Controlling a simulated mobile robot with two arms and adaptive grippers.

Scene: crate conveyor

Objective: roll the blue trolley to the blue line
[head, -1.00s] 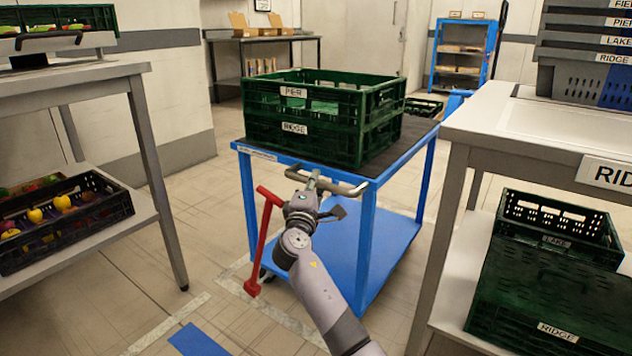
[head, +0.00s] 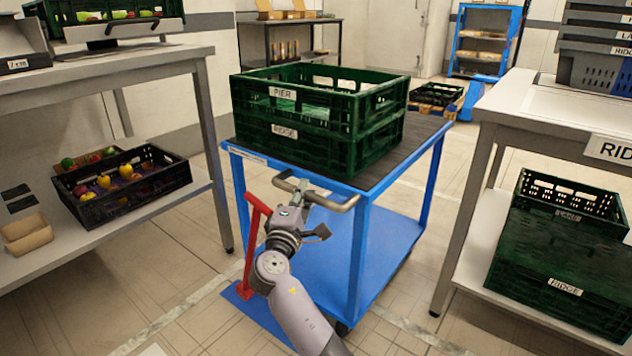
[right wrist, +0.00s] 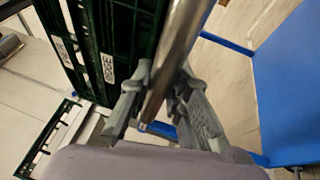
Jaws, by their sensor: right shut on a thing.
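The blue trolley (head: 360,262) stands ahead with two stacked green crates (head: 355,115), labelled PIER and RIDGE, on its dark top. My right gripper (head: 296,193) is shut on the trolley's metal handle bar (head: 343,205). In the right wrist view, the fingers (right wrist: 160,95) close around the bar (right wrist: 180,45). The blue line (head: 250,308) lies on the floor at the trolley's near left, by the lever's foot. My right arm hides part of the line and the trolley's near side. My left gripper is not in view.
A grey bench (head: 215,130) stands at left with a black crate of produce (head: 165,185) on its lower shelf. Another bench (head: 490,115) stands close at right, with green crates below. A low pallet with a crate (head: 437,95) is behind the trolley.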

